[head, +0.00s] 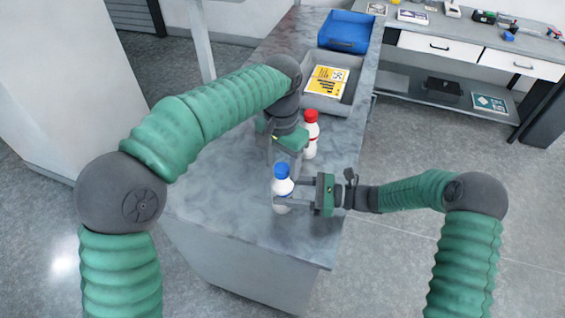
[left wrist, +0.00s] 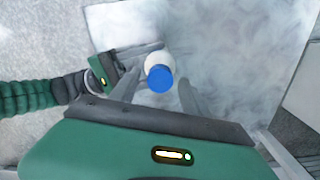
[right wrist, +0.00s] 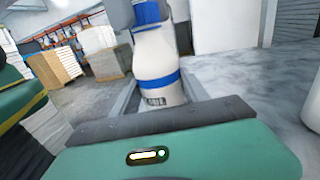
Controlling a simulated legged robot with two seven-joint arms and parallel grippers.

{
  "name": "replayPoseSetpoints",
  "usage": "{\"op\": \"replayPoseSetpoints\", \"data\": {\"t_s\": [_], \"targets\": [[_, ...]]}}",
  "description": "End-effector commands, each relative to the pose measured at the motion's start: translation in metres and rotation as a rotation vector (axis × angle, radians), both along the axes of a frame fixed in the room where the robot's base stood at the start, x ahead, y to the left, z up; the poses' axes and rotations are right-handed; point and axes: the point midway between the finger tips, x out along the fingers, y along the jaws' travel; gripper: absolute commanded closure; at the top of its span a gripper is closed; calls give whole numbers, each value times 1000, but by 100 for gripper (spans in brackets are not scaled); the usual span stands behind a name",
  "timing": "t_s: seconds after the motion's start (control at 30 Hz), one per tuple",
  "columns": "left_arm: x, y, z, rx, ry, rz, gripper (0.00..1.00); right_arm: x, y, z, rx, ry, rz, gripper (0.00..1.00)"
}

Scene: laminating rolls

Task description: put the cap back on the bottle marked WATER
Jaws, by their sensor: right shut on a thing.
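A white bottle (head: 282,203) with a blue band (right wrist: 157,84) stands upright on the bench. Its dark label (right wrist: 155,101) is too blurred to read. The blue cap (head: 282,170) sits on top of the bottle; I cannot tell how firmly. My right gripper (head: 277,193) is shut on the bottle's body from the right. My left gripper (head: 284,160) points down above the bottle. In the left wrist view its fingers are spread either side of the cap (left wrist: 160,79), with gaps to it.
A white bottle with a red cap (head: 311,116) stands just behind, close to my left gripper. A grey tray (head: 325,104) with a yellow sheet (head: 327,80) and a blue bin (head: 346,30) stand at the back. The bench's front left is clear.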

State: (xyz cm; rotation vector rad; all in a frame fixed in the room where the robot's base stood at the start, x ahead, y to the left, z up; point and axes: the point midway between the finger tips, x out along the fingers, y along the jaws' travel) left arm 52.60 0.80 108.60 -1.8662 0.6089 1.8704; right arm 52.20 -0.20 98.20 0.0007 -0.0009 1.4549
Motion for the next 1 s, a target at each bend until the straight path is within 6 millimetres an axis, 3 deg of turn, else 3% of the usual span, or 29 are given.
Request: {"op": "replayPoseSetpoints", "data": {"t_s": [0.17,0.5,0.83,1.0], "targets": [[0,0,3,0,-1,1,45,0,0,0,1,0,0,100],[0,0,44,0,-1,1,45,0,0,0,0,0,0,100],[0,1,45,2,3,11,49,0,0,0,0,0,0,100],[-1,2,44,19,24,168,49,0,0,0,1,0,0,100]]}}
